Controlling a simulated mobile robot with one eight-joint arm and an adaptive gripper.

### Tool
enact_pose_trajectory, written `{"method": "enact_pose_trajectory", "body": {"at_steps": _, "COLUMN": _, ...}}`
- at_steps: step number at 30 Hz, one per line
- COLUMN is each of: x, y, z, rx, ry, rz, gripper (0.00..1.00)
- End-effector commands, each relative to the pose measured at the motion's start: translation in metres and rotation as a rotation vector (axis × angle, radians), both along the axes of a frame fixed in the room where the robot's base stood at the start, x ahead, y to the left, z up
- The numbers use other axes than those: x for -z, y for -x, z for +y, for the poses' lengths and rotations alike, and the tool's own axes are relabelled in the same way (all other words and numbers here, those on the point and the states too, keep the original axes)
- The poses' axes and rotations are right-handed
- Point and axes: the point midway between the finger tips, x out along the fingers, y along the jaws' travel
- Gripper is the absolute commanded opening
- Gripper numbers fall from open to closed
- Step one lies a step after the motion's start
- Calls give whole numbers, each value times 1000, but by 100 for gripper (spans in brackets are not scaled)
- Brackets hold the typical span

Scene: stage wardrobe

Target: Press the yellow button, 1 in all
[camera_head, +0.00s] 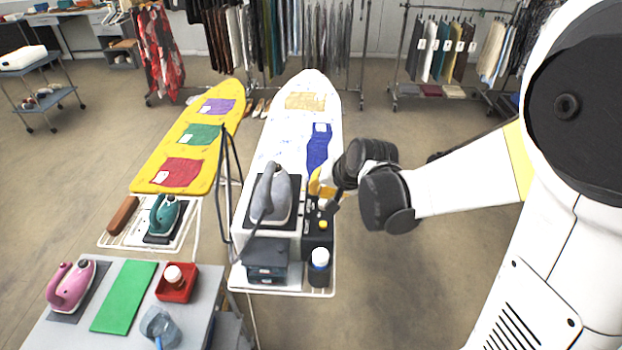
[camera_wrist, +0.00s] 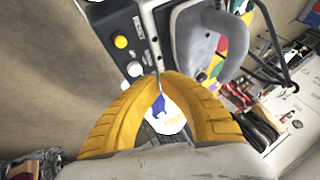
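The yellow button (camera_head: 323,225) is a small round knob on a dark control panel (camera_head: 313,244) beside the grey iron's stand. In the wrist view the yellow button (camera_wrist: 120,41) shows at the upper left, on the panel face (camera_wrist: 108,20), with a pale round knob (camera_wrist: 135,68) near it. My gripper (camera_head: 317,183) has yellow fingers and is above the ironing board, just beyond the panel in the head view. In the wrist view my gripper (camera_wrist: 165,77) has its fingertips together, with nothing seen between the tips. The tips are apart from the yellow button.
A grey iron (camera_head: 271,194) stands on its stand left of the panel, with a cable. A dark bottle with a white cap (camera_head: 320,257) stands in front of the panel. The white ironing board (camera_head: 284,115) extends behind. Open floor (camera_head: 400,290) lies to the right.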

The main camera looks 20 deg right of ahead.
Motion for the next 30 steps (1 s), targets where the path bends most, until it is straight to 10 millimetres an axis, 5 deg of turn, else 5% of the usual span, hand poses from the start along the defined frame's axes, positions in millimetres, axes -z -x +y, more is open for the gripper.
{"method": "enact_pose_trajectory", "body": {"at_steps": 19, "x": 8, "y": -6, "z": 0, "rx": 11, "ry": -17, "rz": 2, "gripper": 0}}
{"method": "enact_pose_trajectory", "body": {"at_steps": 30, "x": 50, "y": -7, "z": 0, "rx": 11, "ry": -17, "rz": 2, "gripper": 0}}
